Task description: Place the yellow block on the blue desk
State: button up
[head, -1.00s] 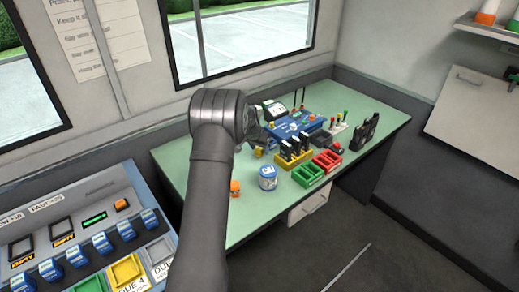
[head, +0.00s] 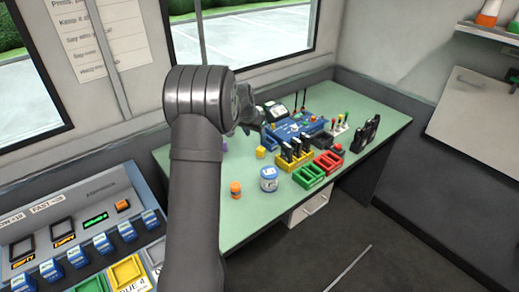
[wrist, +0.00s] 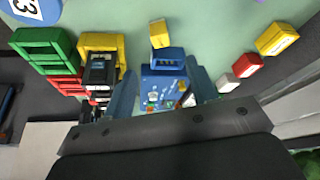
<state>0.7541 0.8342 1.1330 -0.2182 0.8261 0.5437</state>
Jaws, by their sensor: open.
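A small yellow block (head: 261,152) sits on the green table, just in front of the blue desk (head: 296,127). In the wrist view the yellow block (wrist: 159,34) lies close to the near end of the blue desk (wrist: 163,84); whether they touch I cannot tell. The blue desk carries small items on top. My gripper (head: 250,116) is above the back left of the table, close to the blue desk. In the wrist view my gripper (wrist: 163,86) is open and empty, its two fingers spread on either side of the blue desk.
A yellow bin with black devices (head: 296,152), a red bin (head: 327,162) and a green bin (head: 308,177) stand right of the block. A blue-white can (head: 269,179) and an orange bottle (head: 235,189) stand in front. Another yellow block (wrist: 272,38) lies beside a red block (wrist: 246,65).

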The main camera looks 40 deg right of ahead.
send_near(260, 149)
jog(key=x, duration=0.4)
jog(key=shift+w+a+f, duration=0.15)
jog(key=shift+f, duration=0.05)
jog(key=shift+d+x, duration=0.15)
jog(key=shift+x, duration=1.45)
jog(key=shift+d+x, duration=0.15)
jog(key=shift+x, duration=1.5)
jog(key=shift+r, duration=0.2)
jog(key=c, duration=1.1)
grip_shut()
